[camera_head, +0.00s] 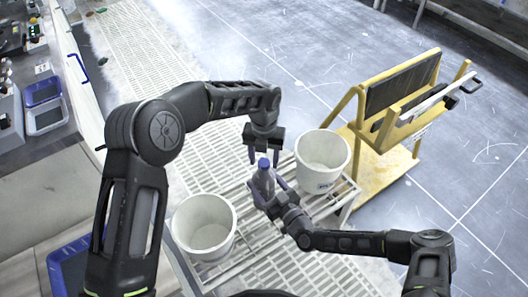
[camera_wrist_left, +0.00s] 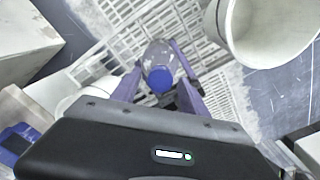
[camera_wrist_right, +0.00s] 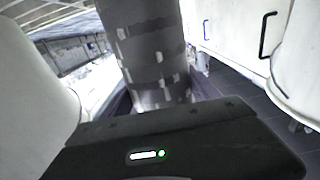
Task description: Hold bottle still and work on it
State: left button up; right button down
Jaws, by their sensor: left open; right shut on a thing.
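The bottle (camera_head: 264,181) is clear and greyish with a blue cap (camera_head: 263,163). It stands about upright above the white slatted stand; whether its base touches is hidden. My right gripper (camera_head: 266,193) is shut on its body from the near right side. My left gripper (camera_head: 265,159) points down from above, open, its fingers on either side of the cap. In the left wrist view the cap (camera_wrist_left: 160,79) lies between the spread purple fingers, with a gap each side. In the right wrist view the bottle body (camera_wrist_right: 150,50) fills the middle, close up.
White buckets stand on the slatted stand (camera_head: 262,243), one to the left (camera_head: 203,228) and one to the right (camera_head: 322,165) of the bottle. A yellow wooden rack (camera_head: 400,105) stands further right. A bench with equipment (camera_head: 45,105) is at the left.

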pick_arm(q)
grip_shut()
dwell(0.7)
